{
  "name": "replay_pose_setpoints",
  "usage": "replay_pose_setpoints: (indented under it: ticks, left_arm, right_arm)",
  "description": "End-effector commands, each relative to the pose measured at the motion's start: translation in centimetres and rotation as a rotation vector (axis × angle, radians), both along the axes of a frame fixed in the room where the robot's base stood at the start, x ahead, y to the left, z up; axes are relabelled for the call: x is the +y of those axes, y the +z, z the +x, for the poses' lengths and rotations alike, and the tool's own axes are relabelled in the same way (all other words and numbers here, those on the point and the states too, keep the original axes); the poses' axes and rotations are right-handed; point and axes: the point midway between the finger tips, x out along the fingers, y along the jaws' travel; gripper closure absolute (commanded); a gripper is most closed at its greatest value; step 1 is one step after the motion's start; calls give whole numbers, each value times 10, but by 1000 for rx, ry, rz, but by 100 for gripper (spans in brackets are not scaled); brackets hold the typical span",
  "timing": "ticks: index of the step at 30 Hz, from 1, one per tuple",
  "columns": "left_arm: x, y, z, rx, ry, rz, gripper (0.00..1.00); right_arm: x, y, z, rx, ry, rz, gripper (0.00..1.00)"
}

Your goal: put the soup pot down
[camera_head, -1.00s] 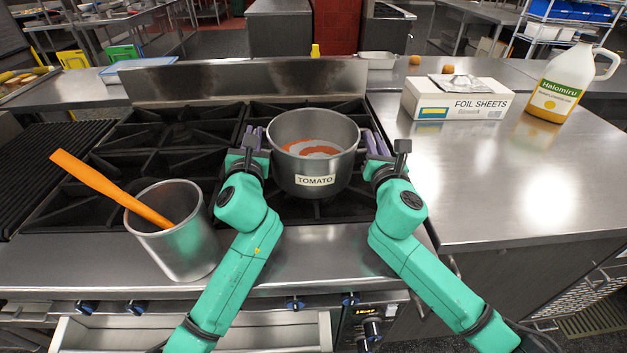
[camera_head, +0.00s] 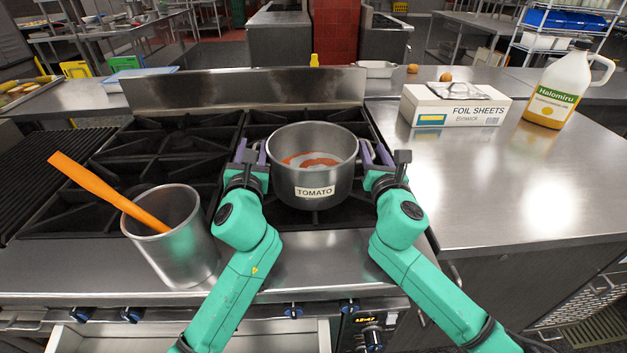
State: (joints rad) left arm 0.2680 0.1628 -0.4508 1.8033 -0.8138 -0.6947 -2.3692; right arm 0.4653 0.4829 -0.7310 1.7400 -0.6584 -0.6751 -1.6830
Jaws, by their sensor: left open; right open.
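The soup pot (camera_head: 312,190) is a grey metal pot with a TOMATO label and red-and-white contents. It is upright at the right-hand burners of the stove (camera_head: 180,150) and appears to rest on the grate, though its underside is hidden. My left gripper (camera_head: 252,152) is open at the pot's left side. My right gripper (camera_head: 374,153) is open at its right side. The purple fingers of both stand close to the pot wall. Whether any finger touches the pot or a handle is hard to tell.
A metal container (camera_head: 178,240) with an orange spatula (camera_head: 105,190) stands front left on the stove's edge. On the right counter (camera_head: 480,185) are a foil sheets box (camera_head: 455,105) and a Halomiru jug (camera_head: 557,90). The left burners are empty. An open drawer (camera_head: 200,335) is below.

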Motion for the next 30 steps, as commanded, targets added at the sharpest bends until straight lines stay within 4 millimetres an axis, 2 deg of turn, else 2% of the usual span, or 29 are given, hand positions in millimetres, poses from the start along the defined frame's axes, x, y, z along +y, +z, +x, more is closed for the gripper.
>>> replay_pose_setpoints:
  ticks: [1, 9, 13, 16, 20, 27, 30]
  left_arm:
    - [-3, -18, -9, 26, -5, 9, 56]
    - [-7, 0, -63, -5, -1, 6, 56]
    - [-7, 6, -74, -14, 1, 2, 56]
    - [-7, 7, -75, -17, 3, 2, 56]
    - [-6, 8, -75, -18, 3, 1, 56]
    - [-6, 9, -75, -19, 3, 1, 56]
    - [-6, 9, -75, -20, 3, 1, 56]
  right_arm:
    - [0, -4, 0, 0, 0, 0, 56]
    - [1, -3, 0, 2, 1, 0, 56]
    - [1, -2, -1, 3, 3, 0, 56]
    - [0, -2, -9, 1, 2, -1, 56]
    - [-3, -3, -37, 3, 3, -1, 56]
    - [-9, -3, -101, 1, 2, -1, 56]
    - [-11, -3, -116, 0, 0, -1, 56]
